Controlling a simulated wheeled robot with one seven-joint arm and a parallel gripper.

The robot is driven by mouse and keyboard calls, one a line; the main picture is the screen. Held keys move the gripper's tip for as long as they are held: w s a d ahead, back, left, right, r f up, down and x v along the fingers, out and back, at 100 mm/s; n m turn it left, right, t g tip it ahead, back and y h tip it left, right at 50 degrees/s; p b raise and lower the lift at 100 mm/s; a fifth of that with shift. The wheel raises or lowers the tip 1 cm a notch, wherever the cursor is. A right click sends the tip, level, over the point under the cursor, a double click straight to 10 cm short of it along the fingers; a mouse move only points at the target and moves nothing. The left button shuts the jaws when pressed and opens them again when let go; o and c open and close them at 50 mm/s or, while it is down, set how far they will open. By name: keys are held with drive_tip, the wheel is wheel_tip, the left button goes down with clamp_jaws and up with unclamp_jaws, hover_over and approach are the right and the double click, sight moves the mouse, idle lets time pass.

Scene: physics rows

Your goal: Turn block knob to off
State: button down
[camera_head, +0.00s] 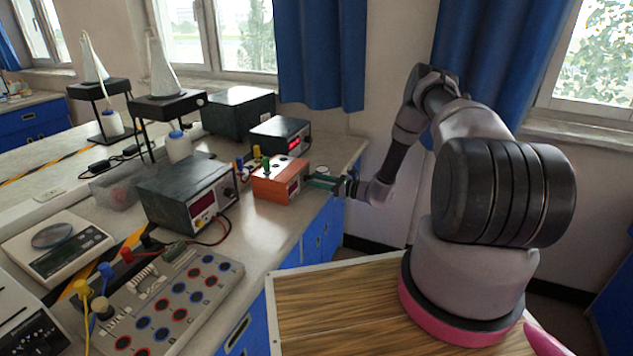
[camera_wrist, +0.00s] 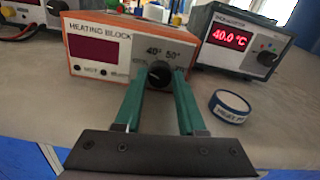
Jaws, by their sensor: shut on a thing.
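The heating block (camera_wrist: 90,48) is an orange box with a white front labelled "HEATING BLOCK" and a dark, unlit display; it also shows in the head view (camera_head: 277,184). Its black round knob (camera_wrist: 160,74) sits below the 40° and 50° marks. My gripper (camera_wrist: 162,80) has its two green fingers on either side of the knob, shut on it. In the head view my gripper (camera_head: 322,182) reaches the block's front from the right. The knob's pointer is too small to read, and the fingers hide some of the markings.
A dark controller (camera_wrist: 238,38) reading 40.0 °C stands right of the block. A blue-and-white tape roll (camera_wrist: 230,106) lies on the bench in front of it. A grey power supply (camera_head: 188,192) stands left of the block, with red and black leads. The bench's front edge is close below.

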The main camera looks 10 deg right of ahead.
drive_tip(key=shift+n, duration=0.5)
drive_tip(key=c, duration=0.5)
unclamp_jaws()
drive_tip(key=shift+d, duration=0.1)
drive_tip(key=v, duration=1)
drive_tip(key=shift+s+d, duration=0.25)
